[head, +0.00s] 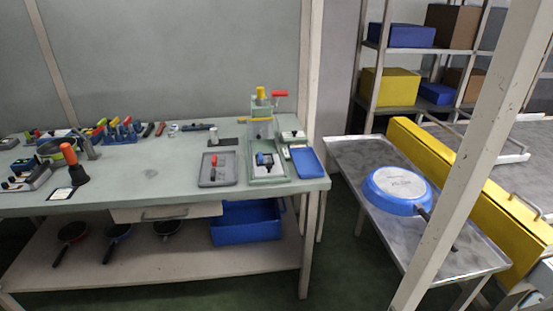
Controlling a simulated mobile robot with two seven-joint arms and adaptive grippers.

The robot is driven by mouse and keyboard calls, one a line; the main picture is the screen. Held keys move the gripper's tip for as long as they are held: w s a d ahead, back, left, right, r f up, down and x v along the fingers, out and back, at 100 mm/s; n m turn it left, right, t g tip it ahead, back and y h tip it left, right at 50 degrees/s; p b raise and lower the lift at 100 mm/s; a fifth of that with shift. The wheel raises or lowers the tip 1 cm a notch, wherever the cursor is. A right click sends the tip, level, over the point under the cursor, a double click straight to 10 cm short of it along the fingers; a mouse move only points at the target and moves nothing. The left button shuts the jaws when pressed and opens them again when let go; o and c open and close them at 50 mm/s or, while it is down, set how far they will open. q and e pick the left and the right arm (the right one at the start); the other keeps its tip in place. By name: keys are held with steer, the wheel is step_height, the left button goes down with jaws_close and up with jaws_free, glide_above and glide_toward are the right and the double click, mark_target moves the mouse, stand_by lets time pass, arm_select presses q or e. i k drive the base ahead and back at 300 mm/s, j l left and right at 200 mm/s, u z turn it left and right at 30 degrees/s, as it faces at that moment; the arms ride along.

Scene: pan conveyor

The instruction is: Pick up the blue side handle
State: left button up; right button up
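I cannot make out the blue side handle for certain. A small blue and dark piece (265,160) sits in the green fixture (268,179) at the right of the workbench; it is too small to identify. A blue rack (123,136) on the left half of the bench holds several pieces with red, yellow and green parts. A blue pan (396,190) lies upside down on the metal table at the right, its dark handle toward the front. Neither of my grippers shows in the head view.
The workbench (150,180) has clear room at its front middle. A grey tray (217,182) with a red-topped piece and a blue tray (307,162) flank the fixture. A pale post (470,150) stands before the metal table (350,150). Pans and a blue bin (245,228) are below.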

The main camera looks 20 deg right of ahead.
mark_target(262, 159)
steer(key=k+z, duration=0.1)
steer(key=z, duration=1.4)
steer(key=j+z, duration=0.15)
steer(key=z, duration=0.2)
steer(key=j+z, duration=0.15)
steer(key=z, duration=0.2)
steer(key=j+z, duration=0.15)
steer(key=z, duration=0.2)
steer(key=k+j, duration=0.1)
steer(key=j, duration=0.3)
steer(key=k+j, duration=0.1)
steer(key=j, duration=0.65)
steer(key=k+j, duration=0.15)
steer(key=j, duration=0.25)
steer(key=k+j, duration=0.1)
steer(key=j, duration=0.3)
